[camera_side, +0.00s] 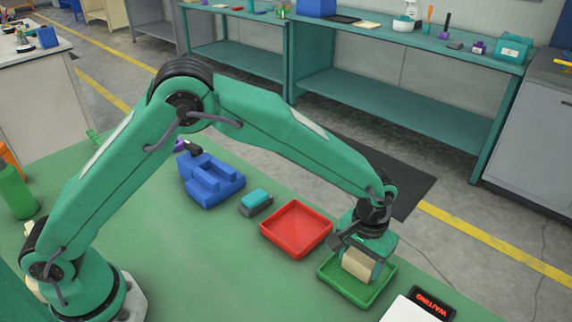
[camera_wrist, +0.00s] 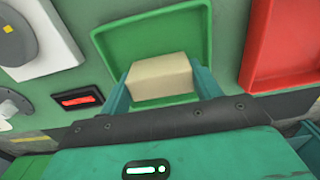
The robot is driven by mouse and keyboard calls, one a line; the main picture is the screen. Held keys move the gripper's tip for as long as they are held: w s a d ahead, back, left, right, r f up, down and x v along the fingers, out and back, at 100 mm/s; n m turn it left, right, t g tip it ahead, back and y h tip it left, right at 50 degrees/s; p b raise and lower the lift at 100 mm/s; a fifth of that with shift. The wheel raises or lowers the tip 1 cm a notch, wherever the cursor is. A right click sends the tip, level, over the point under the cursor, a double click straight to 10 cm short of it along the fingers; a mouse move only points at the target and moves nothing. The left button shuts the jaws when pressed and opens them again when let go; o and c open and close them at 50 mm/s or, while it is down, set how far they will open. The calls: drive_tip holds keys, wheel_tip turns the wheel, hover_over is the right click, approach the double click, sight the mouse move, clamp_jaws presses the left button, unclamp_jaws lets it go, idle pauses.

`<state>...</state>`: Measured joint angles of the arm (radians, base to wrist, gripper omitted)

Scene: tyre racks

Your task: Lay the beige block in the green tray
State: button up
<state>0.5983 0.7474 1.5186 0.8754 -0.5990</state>
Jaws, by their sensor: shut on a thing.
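The beige block (camera_side: 358,264) is between the fingers of my gripper (camera_side: 361,265), which is shut on it. In the wrist view the beige block (camera_wrist: 160,76) sits between the two teal fingers of my gripper (camera_wrist: 161,88). The green tray (camera_side: 346,295) lies on the green table under my gripper. The block is over or inside the tray; I cannot tell whether it touches the floor. In the wrist view the green tray (camera_wrist: 150,32) surrounds the block's far side, and its near part is hidden by my gripper.
A red tray (camera_side: 296,229) lies left of the green tray. A teal and grey block (camera_side: 256,202) and a blue fixture (camera_side: 210,180) are further left. A black device with red lettering reading WAITING (camera_side: 432,303) and a white item (camera_side: 405,311) are at the right.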

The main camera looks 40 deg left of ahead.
sight(360, 257)
drive_tip(key=shift+f, duration=0.1)
drive_tip(key=o, duration=1)
drive_tip(key=shift+o, duration=0.2)
wheel_tip(360, 257, up, 12)
drive_tip(key=shift+a+r, duration=0.1)
drive_tip(key=shift+r, duration=0.15)
idle(0.4)
